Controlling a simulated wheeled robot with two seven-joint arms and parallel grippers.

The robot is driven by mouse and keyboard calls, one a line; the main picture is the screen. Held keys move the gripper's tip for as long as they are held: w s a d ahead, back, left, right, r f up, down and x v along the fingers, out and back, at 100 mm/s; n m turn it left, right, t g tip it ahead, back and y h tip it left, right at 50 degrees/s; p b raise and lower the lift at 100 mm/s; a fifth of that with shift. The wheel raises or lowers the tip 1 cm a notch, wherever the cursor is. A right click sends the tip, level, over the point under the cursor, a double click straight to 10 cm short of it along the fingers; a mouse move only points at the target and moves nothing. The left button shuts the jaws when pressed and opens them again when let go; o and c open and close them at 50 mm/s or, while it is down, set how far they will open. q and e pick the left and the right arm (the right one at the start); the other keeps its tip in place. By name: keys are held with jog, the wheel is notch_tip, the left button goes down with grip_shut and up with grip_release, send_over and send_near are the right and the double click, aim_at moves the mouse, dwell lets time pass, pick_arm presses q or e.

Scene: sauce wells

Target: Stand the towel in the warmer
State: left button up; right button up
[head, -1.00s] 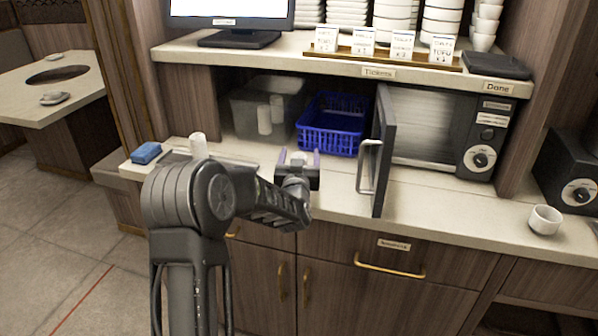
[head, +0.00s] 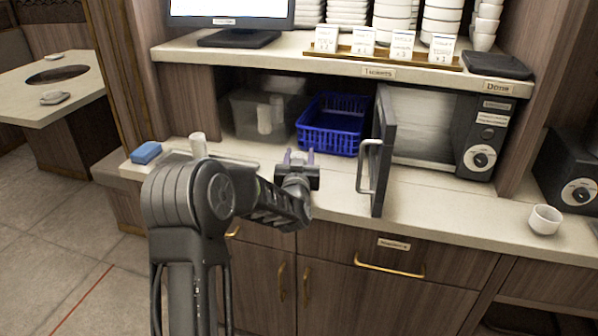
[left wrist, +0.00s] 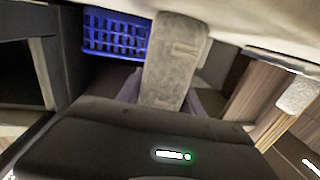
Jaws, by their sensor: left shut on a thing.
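My left gripper (head: 299,160) is over the counter in front of the blue basket, its fingers pointing away from me. In the left wrist view it is shut on a pale rolled towel (left wrist: 175,62), which sticks out beyond the fingers. In the head view the held towel is hard to make out. The warmer, taken to be the box with the dial (head: 482,135), stands right of the gripper. Its door (head: 383,150) is open and juts toward me, between the gripper and the box's opening. The inside is only partly visible. My right gripper is not in view.
The blue basket (head: 331,140) and a clear bin (head: 240,112) with pale rolls stand behind. Another white roll (head: 198,146) stands on the counter at left, near a blue sponge (head: 146,152). A white cup (head: 545,219) is at right. A shelf (head: 330,62) hangs above.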

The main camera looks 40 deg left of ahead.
pick_arm(q)
grip_shut()
jog(key=shift+r, duration=0.15)
notch_tip(320, 180, up, 10)
dwell(0.7)
